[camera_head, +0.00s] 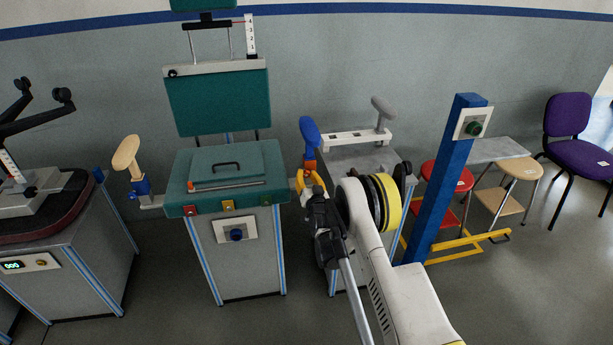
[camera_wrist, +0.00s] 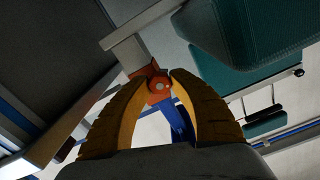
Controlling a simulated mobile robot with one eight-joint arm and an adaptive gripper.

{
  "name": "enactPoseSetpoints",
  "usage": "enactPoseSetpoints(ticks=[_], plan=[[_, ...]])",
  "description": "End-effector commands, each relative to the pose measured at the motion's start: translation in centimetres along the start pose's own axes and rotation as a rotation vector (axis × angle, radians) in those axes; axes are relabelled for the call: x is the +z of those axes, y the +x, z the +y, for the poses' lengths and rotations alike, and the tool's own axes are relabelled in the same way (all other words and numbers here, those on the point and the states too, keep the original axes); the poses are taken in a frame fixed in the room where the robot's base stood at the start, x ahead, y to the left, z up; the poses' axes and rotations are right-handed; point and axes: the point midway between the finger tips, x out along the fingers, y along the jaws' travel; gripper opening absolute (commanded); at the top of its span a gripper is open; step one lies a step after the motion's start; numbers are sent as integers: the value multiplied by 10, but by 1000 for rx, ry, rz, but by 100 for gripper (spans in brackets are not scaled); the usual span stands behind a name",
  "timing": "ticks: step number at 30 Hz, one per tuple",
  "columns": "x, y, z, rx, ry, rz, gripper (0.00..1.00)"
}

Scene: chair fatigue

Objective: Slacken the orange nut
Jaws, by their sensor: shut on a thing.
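The orange nut (camera_wrist: 158,88) shows in the wrist view, between the tips of my gripper (camera_wrist: 157,84). The two yellow fingers are closed around it, one on each side. In the head view my gripper (camera_head: 310,187) is at the right side of the green seat, just below an upright blue armrest (camera_head: 310,131). An orange-red part (camera_head: 309,165) shows just above the fingers there. The fingers and my arm hide much of the nut in the head view.
A green seat (camera_head: 210,164) with a lid and handle is left of my gripper on a grey cabinet (camera_head: 245,270). A beige armrest (camera_head: 126,153) stands at its far side. A blue post (camera_head: 441,180) and stools are to the right. Open floor lies in front.

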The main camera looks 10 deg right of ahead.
Motion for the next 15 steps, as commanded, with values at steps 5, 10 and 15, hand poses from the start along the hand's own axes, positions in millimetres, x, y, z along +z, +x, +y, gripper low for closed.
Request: enactPoseSetpoints(ticks=[5, 10, 15], plan=[[-2, 1, 0, 0, -1, 5, 0], [-2, 1, 0, 0, 0, 5, 42], [-2, 0, 0, 0, 0, 3, 51]])
